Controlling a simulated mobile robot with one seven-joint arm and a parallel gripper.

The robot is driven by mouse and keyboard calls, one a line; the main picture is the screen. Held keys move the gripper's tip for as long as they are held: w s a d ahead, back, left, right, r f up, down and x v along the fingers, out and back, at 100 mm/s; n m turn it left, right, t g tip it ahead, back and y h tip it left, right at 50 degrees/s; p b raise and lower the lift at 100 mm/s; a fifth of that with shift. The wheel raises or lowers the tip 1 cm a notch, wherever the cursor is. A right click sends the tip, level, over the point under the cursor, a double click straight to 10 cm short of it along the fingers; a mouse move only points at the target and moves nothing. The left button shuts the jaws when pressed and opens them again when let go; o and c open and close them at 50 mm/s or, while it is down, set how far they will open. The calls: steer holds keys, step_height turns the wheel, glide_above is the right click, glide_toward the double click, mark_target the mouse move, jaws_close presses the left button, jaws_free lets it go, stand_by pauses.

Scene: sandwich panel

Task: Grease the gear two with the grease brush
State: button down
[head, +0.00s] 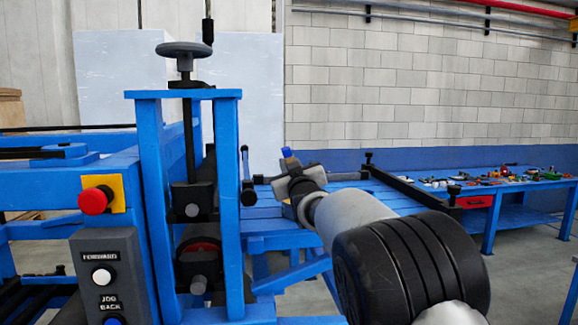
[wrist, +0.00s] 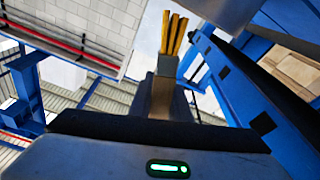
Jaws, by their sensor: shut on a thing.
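The grease brush shows in the wrist view, its yellow-brown bristles (wrist: 174,34) pointing away from the camera above a grey-brown ferrule. My gripper (wrist: 162,98) is shut on it, and the dark gripper body hides its lower part. In the head view my gripper (head: 290,167) is right of the blue press frame (head: 228,190), apart from it in the picture. A small blue piece sticks out at its tip; the bristles cannot be made out there. Inside the frame are dark blocks and a dark round part with a reddish face (head: 200,246). I cannot tell which part is gear two.
A control box (head: 112,270) with buttons and a red emergency stop (head: 94,201) stands left of the frame. A handwheel (head: 184,49) tops it. A blue slatted table (head: 270,222) lies behind my gripper. A workbench (head: 530,184) with tools stands at right.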

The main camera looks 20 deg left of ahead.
step_height(320, 180, up, 6)
steer(key=p, duration=0.2)
steer(key=shift+r, duration=0.2)
steer(key=shift+f, duration=0.1)
stand_by(0.8)
